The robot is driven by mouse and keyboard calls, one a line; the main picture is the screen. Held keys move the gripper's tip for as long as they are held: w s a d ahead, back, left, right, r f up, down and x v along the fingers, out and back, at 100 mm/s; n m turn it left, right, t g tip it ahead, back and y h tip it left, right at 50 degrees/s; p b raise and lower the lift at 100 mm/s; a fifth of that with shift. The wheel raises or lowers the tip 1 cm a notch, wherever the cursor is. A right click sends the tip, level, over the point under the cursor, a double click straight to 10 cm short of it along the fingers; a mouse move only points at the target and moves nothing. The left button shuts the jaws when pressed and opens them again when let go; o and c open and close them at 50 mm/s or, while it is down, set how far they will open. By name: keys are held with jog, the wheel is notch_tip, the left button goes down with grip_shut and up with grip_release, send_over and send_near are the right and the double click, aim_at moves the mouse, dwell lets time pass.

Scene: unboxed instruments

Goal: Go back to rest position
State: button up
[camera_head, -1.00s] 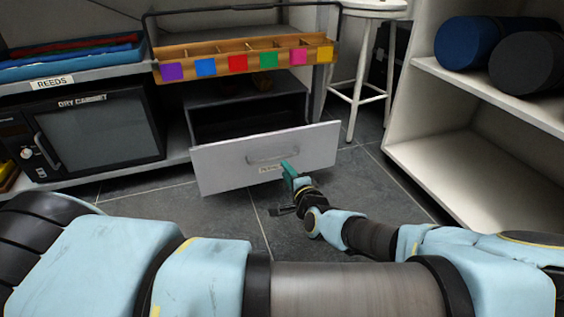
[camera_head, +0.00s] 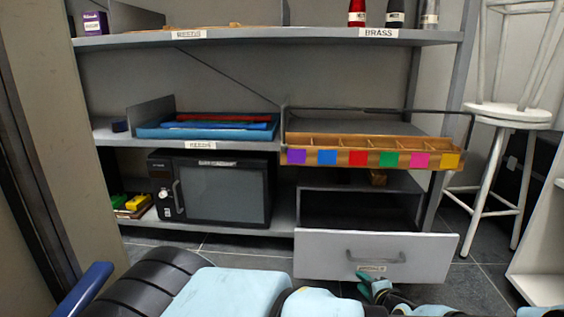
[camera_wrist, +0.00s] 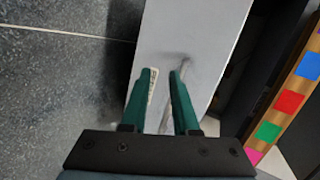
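My gripper (camera_wrist: 160,74) has two green fingers, parted with a gap between them and nothing held. In the wrist view the fingers lie over the front of the grey drawer (camera_wrist: 215,25), close to its handle (camera_wrist: 184,68). Whether they touch it I cannot tell. In the head view my gripper (camera_head: 369,280) is low in front of the drawer (camera_head: 320,255), below its handle (camera_head: 376,257). The drawer is pulled out and its inside is dark. My arm crosses the bottom of the head view.
A wooden tray with coloured squares (camera_head: 375,140) juts out above the drawer. A dry cabinet (camera_head: 222,190) stands to the left, under a blue tray (camera_head: 205,131). A white stool (camera_head: 508,115) is at the right, beside a white shelf (camera_head: 540,290). Grey floor tiles show between them.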

jog(key=s+a+r+n+g+h+p, duration=0.1)
jog(key=a+r+n+g+p, duration=0.55)
jog(key=a+r, duration=0.85)
jog(key=s+a+r+n+g+p, duration=0.2)
jog(key=a+r+n+g+p, duration=0.15)
jog(key=a+r+n, duration=0.85)
notch_tip(320, 180, up, 42)
jog(key=a+m+p, duration=0.2)
jog(key=m+p, duration=0.1)
jog(key=p, duration=3.4)
jog(key=shift+w+f+g, duration=0.2)
jog(key=shift+f+g, duration=0.05)
jog(key=shift+g, duration=0.15)
jog(key=shift+m, duration=0.25)
